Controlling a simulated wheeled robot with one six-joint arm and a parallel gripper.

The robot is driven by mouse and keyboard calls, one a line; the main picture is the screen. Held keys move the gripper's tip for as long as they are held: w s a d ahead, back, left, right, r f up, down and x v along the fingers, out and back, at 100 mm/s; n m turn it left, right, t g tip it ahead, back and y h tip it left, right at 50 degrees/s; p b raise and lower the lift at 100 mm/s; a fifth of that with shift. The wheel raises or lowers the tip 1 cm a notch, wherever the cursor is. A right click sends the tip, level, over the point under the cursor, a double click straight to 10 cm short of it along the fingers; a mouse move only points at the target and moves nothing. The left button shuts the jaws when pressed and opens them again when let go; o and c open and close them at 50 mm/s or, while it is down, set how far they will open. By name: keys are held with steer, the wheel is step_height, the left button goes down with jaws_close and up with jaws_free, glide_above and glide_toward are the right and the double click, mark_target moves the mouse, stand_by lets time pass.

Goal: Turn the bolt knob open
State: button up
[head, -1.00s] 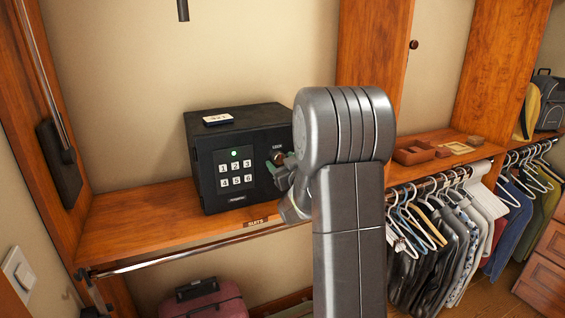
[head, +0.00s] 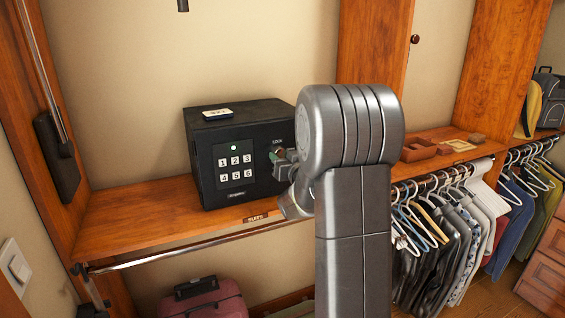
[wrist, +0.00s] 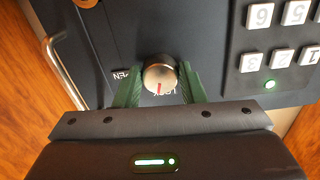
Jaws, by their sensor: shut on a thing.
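The black safe (head: 235,188) sits on the wooden shelf. Its bolt knob (wrist: 160,73) is round and silvery with a red mark. In the wrist view, which sees the safe upside down, the mark points down at the LOCK label. The OPEN label (wrist: 122,75) is to the left, partly hidden by a finger. My gripper (wrist: 158,82) is shut on the knob, one green finger on each side. In the head view my gripper (head: 277,157) is at the safe's front, right of the keypad, and largely hides the knob.
The keypad (head: 236,167) has a green light lit above it. A small card (head: 217,114) lies on the safe. A curved metal bar (wrist: 65,72) is left of the knob in the wrist view. A hanging rail (head: 180,250) runs below the shelf's front edge; hung clothes are to the right.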

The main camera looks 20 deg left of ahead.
steer(key=m+b, duration=0.1)
steer(key=m, duration=0.2)
steer(key=shift+m, duration=0.4)
steer(key=m, duration=0.3)
steer(key=shift+s+a+m, duration=0.1)
steer(key=shift+m, duration=0.2)
steer(key=m+p, duration=0.1)
steer(key=m, duration=0.5)
steer(key=shift+r+m, duration=0.1)
steer(key=shift+m, duration=0.2)
steer(key=o, duration=1)
steer(key=b+v, duration=0.3)
steer(key=v, duration=1)
steer(key=shift+s+d, duration=0.25)
steer(key=shift+d, duration=0.1)
